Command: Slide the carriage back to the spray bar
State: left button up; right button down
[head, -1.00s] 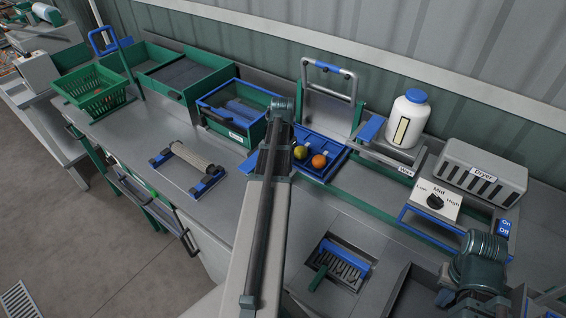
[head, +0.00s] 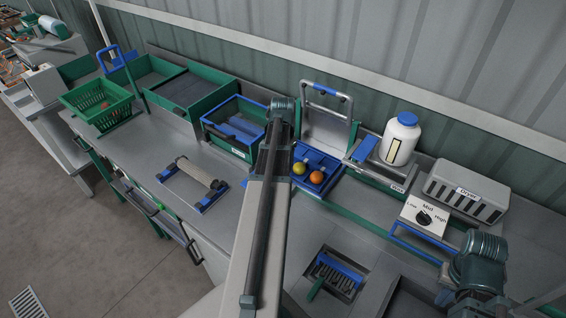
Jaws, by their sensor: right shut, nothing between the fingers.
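A blue tray (head: 327,190) holds a yellowish tomato (head: 299,168) and an orange-red tomato (head: 316,177). It sits at the far end of a grey, green-edged bed and seems to be the carriage. A metal plate with a blue-gripped handle (head: 326,90) stands upright behind it; I cannot tell whether the spray bar is there. My left arm crosses in front of the tray's left side, and its gripper does not show. My right gripper (head: 446,296) shows only in small part beside my right arm at the lower right, shut and empty, well apart from the tray.
A white bottle (head: 399,142) with a blue cap stands right of the tray by the wax box. The dryer (head: 467,190) and its dial panel (head: 426,216) are farther right. A roller frame (head: 200,178) lies on the left bench. A brush (head: 338,272) sits in a front recess.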

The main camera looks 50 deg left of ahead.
pick_arm(q)
notch_tip(320, 180, up, 5)
jog(key=p, duration=0.4)
jog(key=shift+r, duration=0.1)
pick_arm(e)
notch_tip(320, 180, up, 5)
jog(key=shift+r, duration=0.1)
pick_arm(q)
jog(key=shift+d, duration=0.1)
jog(key=w+d+f+m+b, duration=0.1)
jog(key=d+f+b, duration=0.1)
jog(key=d, duration=1)
jog(key=w+d+f+m+b, duration=0.1)
jog(key=d+f+m+b, duration=0.15)
jog(key=d, duration=0.95)
jog(key=w+d+f+m+b, duration=0.1)
jog(key=d+f+b, duration=0.1)
jog(key=d, duration=1)
jog(key=s+d+f+b, duration=0.1)
jog(key=s+d, duration=0.1)
jog(key=d, duration=0.3)
jog(key=s+d+f+m+y+b, duration=0.1)
jog(key=s+d, duration=0.2)
jog(key=d, duration=0.3)
jog(key=shift+s+d+f+b, duration=0.3)
jog(key=shift+b, duration=0.05)
pick_arm(e)
notch_tip(320, 180, down, 9)
